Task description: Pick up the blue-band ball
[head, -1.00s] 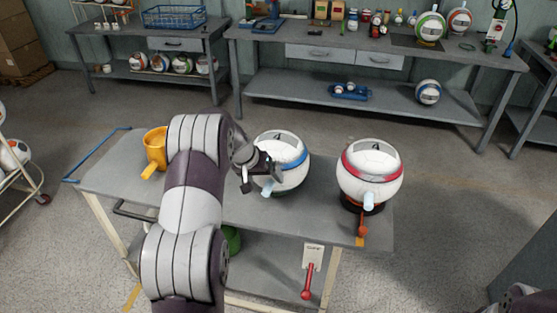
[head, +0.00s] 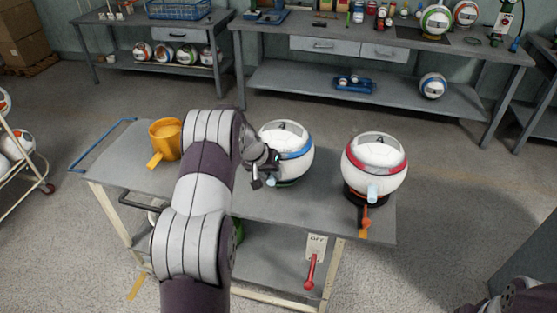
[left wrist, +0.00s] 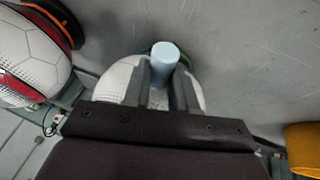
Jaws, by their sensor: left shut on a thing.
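The blue-band ball (head: 288,140), white with a blue stripe and a grey top panel, is at the middle of the grey cart's top (head: 325,205). A light-blue peg sticks out of its near side; the peg shows in the left wrist view (left wrist: 164,55). My left gripper (head: 262,170) is at the ball's left front side. In the left wrist view its dark fingers (left wrist: 160,85) are shut on the peg, one on each side. A sliver of green shows beneath the ball; I cannot tell whether the ball is clear of it. My right gripper is out of view.
A red-band ball (head: 375,150) sits on a dark and orange stand at the cart's right. A yellow mug-like container (head: 166,138) stands at the left. A red lever (head: 311,270) hangs on the cart's front. A workbench (head: 330,85) with more balls stands behind.

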